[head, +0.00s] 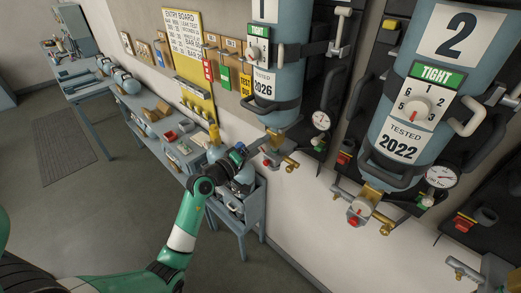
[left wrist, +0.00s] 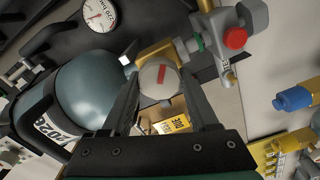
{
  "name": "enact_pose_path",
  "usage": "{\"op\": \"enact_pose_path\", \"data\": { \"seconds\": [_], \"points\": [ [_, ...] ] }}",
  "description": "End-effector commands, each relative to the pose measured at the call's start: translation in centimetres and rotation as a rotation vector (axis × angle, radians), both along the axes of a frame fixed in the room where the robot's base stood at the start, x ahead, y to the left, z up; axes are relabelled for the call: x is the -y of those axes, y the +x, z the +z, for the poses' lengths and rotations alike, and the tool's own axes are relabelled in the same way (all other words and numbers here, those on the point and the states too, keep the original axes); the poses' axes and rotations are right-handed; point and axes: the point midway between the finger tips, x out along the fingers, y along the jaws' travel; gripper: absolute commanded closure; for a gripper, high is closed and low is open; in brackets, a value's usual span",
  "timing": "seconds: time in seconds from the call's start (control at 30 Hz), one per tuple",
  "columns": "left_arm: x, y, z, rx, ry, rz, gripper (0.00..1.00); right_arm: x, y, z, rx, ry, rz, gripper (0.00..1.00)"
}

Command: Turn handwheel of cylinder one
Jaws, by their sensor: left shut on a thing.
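Cylinder one (head: 277,100) is a blue-grey cylinder marked 1 and 2026, hanging upside down on the wall in the head view. It shows tilted in the left wrist view (left wrist: 95,88). Its brass valve (head: 273,140) sits at its lower end. The handwheel (left wrist: 159,80) is a round grey knob with a red bar on its face, in the left wrist view. My left gripper (left wrist: 163,88) is shut on it, one finger on each side. In the head view my left gripper (head: 253,156) hides most of the handwheel. My right gripper is not in view.
Cylinder two (head: 400,125), marked TIGHT and 2022, hangs to the right with its own gauge and brass valve. A pressure gauge (head: 321,120) is beside cylinder one. A blue-grey bench (head: 165,140) holding parts runs along the wall.

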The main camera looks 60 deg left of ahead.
Motion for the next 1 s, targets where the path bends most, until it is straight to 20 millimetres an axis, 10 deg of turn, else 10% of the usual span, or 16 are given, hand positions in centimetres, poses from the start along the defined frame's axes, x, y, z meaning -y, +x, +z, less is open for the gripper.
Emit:
{"op": "enact_pose_path", "data": {
  "seconds": [0.47, 1.0],
  "points": [
    [0.1, 0.1, -0.3, -0.161, 0.423, 0.003, 0.95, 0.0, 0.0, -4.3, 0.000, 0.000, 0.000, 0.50],
    [0.3, 0.0, -0.7, -0.298, 0.781, 0.010, 0.95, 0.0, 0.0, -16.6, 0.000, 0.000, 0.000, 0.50]
  ]
}}
